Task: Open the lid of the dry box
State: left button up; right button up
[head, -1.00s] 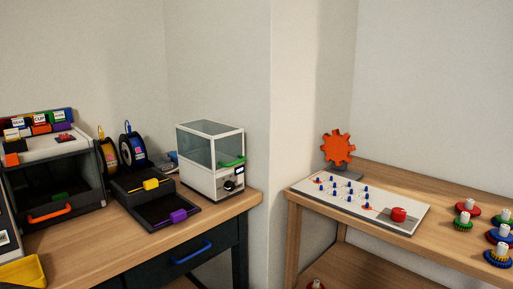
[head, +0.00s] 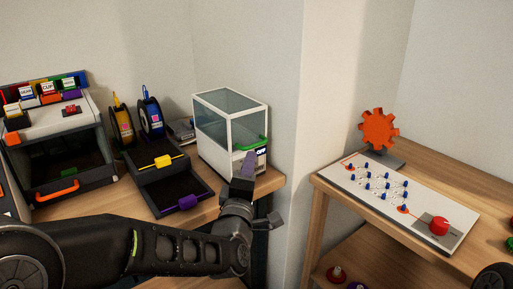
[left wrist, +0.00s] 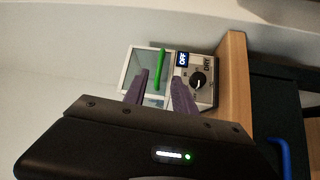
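The dry box (head: 213,146) is a white-framed box with clear panes and a closed top, standing at the right end of the left table in the head view. Its green handle (head: 251,143) is on the front above a small display. In the left wrist view the dry box (left wrist: 205,94) shows its green handle (left wrist: 160,68), an OFF sign and a black knob (left wrist: 198,79). My left gripper (head: 248,160) is in front of the box; its purple fingers (left wrist: 160,82) are apart, with the handle beyond them and nothing between them. My right gripper is not in view.
Left of the box are a black two-part tray (head: 165,184) with yellow and purple handles, two spools (head: 151,115) and a printer (head: 60,150). A wall corner stands right of the box. The right table holds a pegboard (head: 400,205) and an orange gear (head: 379,129).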

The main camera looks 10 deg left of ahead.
pick_arm(q)
jog(key=w+r, duration=0.1)
jog(key=w, duration=0.6)
jog(key=shift+w+a+p, duration=0.3)
jog(key=shift+w, duration=0.05)
grip_shut()
dwell(1.4)
